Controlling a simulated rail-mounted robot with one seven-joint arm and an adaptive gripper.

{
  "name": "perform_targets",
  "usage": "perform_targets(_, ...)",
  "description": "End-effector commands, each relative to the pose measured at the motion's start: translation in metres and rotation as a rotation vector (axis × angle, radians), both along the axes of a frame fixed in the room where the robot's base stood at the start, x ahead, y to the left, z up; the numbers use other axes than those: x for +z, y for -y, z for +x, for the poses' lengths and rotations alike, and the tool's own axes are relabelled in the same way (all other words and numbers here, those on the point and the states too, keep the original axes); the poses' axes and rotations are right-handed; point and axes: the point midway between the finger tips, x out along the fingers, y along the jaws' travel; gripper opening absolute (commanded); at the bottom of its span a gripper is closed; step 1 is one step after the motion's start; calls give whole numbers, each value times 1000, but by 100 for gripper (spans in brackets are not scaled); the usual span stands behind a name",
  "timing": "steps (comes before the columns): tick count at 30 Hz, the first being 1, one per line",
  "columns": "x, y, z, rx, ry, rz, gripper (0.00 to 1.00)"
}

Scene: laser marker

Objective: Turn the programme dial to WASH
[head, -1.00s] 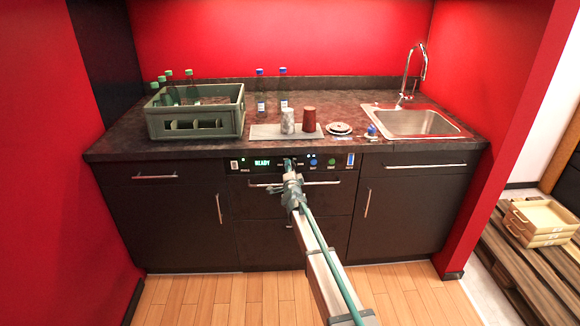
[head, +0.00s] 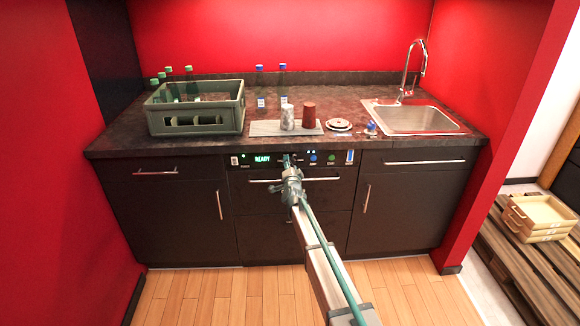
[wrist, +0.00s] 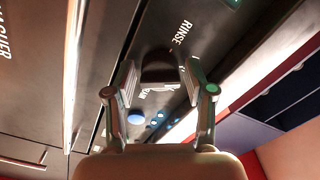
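The dark programme dial (wrist: 158,66) is on the black control panel in the wrist view, with the word RINSE printed beside it. A second white label lies on its near side, partly hidden and not clearly readable. My gripper (wrist: 159,68) is open, with one finger on each side of the dial. A narrow gap shows at the left finger; contact at the right finger is hard to tell. In the head view my gripper (head: 289,165) is at the panel and hides the dial. The display (head: 263,159) reads READY in green.
A blue button (wrist: 135,118) and small blue lights sit near the dial. A drawer handle (head: 320,179) runs just below the panel. The counter above holds a green bottle crate (head: 195,130), two cups on a tray (head: 262,129) and a sink (head: 415,119).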

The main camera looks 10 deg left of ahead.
Motion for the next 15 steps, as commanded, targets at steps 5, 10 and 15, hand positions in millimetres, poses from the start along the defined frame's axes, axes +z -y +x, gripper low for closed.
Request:
perform_targets(5,0,0,0,0,0,0,67)
perform_targets(10,0,0,0,0,0,1,67)
perform_targets(15,0,2,-8,0,0,1,67)
